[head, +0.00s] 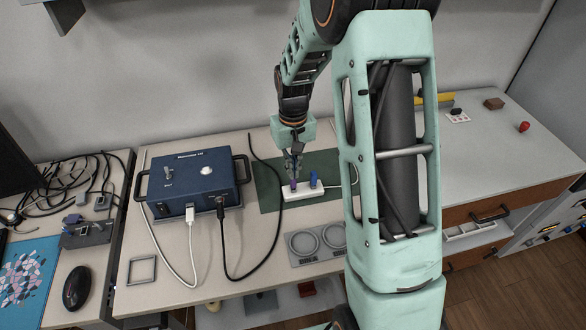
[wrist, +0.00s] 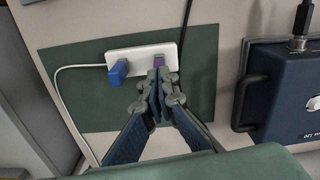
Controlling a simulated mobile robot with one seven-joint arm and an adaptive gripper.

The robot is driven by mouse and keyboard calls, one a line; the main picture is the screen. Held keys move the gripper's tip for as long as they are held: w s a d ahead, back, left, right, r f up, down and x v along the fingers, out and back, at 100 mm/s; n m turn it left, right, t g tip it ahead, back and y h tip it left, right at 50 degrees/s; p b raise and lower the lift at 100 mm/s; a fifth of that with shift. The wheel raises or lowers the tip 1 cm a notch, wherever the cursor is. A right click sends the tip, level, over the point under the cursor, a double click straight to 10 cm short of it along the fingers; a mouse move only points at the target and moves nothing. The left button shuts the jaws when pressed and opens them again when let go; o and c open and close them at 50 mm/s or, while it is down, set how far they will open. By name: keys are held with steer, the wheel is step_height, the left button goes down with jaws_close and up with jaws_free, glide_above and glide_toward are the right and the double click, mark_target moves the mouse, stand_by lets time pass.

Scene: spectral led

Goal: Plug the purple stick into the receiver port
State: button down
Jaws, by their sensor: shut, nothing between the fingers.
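The small purple stick (head: 293,186) stands at the left end of a white hub (head: 303,193) in the head view. In the wrist view the purple stick (wrist: 159,62) shows just beyond my fingertips, at the right end of the hub (wrist: 140,53). It seems seated in the hub, but how deep is hidden. My gripper (head: 293,172) is shut with nothing held, its tips right by the purple stick; I cannot tell if they touch it. The gripper also shows in the wrist view (wrist: 158,76). No port is marked as the receiver port.
A blue stick (head: 313,179) stands in the hub beside the purple one. The hub lies on a green mat (head: 267,197). A dark blue box (head: 192,183) with cables stands to the left. A grey tray with round recesses (head: 304,246) lies in front.

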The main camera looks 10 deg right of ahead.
steer(key=shift+r+p, duration=0.85)
steer(key=shift+r, duration=0.5)
step_height(320, 180, up, 12)
steer(key=shift+f, duration=0.2)
step_height(320, 180, down, 8)
steer(key=p, duration=0.9)
steer(key=shift+r, duration=0.1)
steer(key=shift+f+b, duration=1.55)
steer(key=shift+f, duration=1.35)
steer(key=shift+s+f+b, duration=0.1)
steer(key=shift+f+b, duration=0.45)
steer(key=shift+f, duration=0.05)
steer(key=shift+r, duration=0.2)
